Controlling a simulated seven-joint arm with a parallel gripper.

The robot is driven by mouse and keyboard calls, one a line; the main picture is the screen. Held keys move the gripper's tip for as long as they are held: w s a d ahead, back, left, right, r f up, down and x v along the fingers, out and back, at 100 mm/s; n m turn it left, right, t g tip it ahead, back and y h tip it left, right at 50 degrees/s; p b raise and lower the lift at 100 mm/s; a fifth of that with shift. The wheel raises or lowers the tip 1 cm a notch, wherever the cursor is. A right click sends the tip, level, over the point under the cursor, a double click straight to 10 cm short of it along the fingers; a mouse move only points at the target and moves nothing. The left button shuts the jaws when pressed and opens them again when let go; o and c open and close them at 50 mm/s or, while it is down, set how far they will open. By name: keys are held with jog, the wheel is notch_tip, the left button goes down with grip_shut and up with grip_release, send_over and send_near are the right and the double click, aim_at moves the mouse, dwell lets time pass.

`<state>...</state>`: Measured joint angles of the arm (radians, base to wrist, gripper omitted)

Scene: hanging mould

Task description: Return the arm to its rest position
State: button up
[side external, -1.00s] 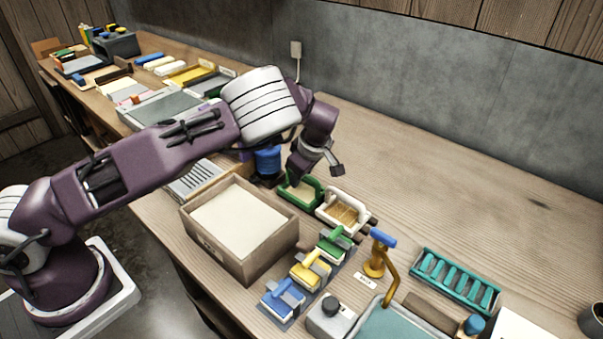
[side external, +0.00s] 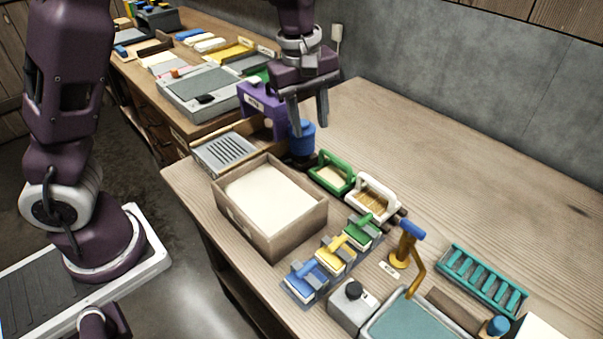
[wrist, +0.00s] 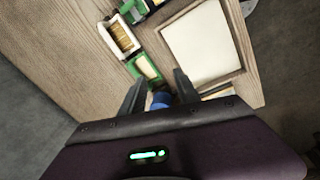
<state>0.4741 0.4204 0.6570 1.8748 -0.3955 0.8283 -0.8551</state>
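My gripper (side external: 310,124) hangs from the raised arm with its fingers pointing down. Its two fingers are apart with nothing held between them; the wrist view also shows them spread (wrist: 158,88). In the side view the fingertips overlap a blue-topped round container (side external: 302,141). In the wrist view the blue top (wrist: 161,99) shows between the fingers, on the bench beyond them. Whether the fingers touch it is hard to tell, but they look above it.
A wooden box with a pale filling (side external: 318,215) stands in front. A green-handled mould (side external: 333,172) and a white-handled one (side external: 374,194) sit beside it. A purple labelled stand (side external: 258,103) is left of my gripper. The bench's back right is clear.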

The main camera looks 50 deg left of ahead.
jog(key=s+r+m+t+h, duration=0.1)
jog(key=s+r+m+h, duration=0.1)
jog(key=s+r+m, duration=0.5)
jog(key=s+r+m+t+y, duration=0.2)
jog(key=s+m, duration=0.5)
jog(key=s, duration=1.1)
jog(key=shift+s+t, duration=0.25)
jog(key=shift+t, duration=0.25)
jog(key=shift+d+r, duration=0.1)
